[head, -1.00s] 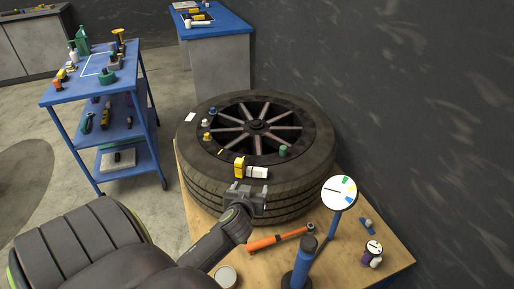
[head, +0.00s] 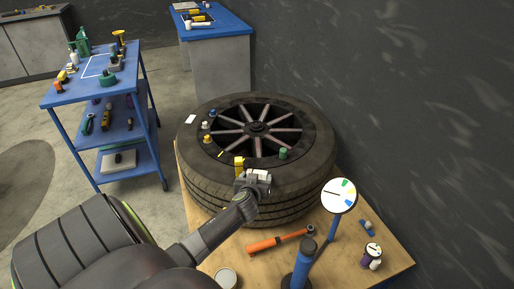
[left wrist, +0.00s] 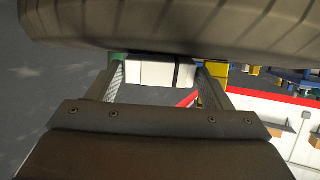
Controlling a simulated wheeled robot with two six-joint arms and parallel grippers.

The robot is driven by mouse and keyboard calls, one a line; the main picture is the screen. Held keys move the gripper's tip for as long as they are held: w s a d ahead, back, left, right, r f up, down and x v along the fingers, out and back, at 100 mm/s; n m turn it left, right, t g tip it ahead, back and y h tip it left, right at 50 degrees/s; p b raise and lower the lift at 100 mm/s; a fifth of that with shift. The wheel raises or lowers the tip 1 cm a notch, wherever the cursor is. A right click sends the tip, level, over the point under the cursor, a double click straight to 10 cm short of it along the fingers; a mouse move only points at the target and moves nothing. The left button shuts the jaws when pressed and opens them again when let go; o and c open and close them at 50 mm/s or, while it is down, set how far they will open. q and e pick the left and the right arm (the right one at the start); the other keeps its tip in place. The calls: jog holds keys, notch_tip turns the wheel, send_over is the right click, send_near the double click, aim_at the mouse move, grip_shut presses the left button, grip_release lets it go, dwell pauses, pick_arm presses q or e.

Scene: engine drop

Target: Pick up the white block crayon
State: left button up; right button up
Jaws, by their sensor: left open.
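The white block crayon (left wrist: 160,73) shows in the left wrist view between the two fingers of my left gripper (left wrist: 165,85). It has a dark band near one end. In the head view the crayon (head: 257,172) lies on the near part of the tire's upper side (head: 305,170), partly hidden by my left gripper (head: 254,178). My left gripper is open, with its fingers on either side of the crayon. A yellow block (head: 239,164) stands just left of the crayon. My right gripper is not in view.
The tire lies on a wooden table (head: 390,262). A hammer with an orange handle (head: 275,241), a blue post with a round dial (head: 338,195) and a can (head: 226,277) stand or lie nearby. Small colored pieces, including a green one (head: 283,153), lie on the tire.

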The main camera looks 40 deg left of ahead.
pick_arm(q)
jog(key=shift+w+a+f, duration=0.2)
jog(key=shift+w+a, duration=0.05)
jog(key=shift+w, duration=0.05)
jog(key=shift+c, duration=0.4)
jog(key=c, duration=0.6)
jog(key=shift+o, duration=0.2)
jog(key=shift+r, duration=0.1)
notch_tip(320, 180, up, 10)
jog(key=w+d+r+m+t+h, duration=0.1)
jog(key=w+d+r+m+h, duration=0.1)
jog(key=d+r, duration=1.1)
jog(key=s+d+r+m+h, duration=0.2)
jog(key=d+r, duration=0.3)
jog(key=d, duration=0.2)
jog(key=s+d+r+m+t+h, duration=0.1)
jog(key=s+d+r+m+h, duration=0.1)
jog(key=d+r, duration=0.3)
jog(key=shift+s+d+r+m+h+p, duration=0.35)
jog(key=shift+s+d+h, duration=0.35)
jog(key=shift+d, duration=0.3)
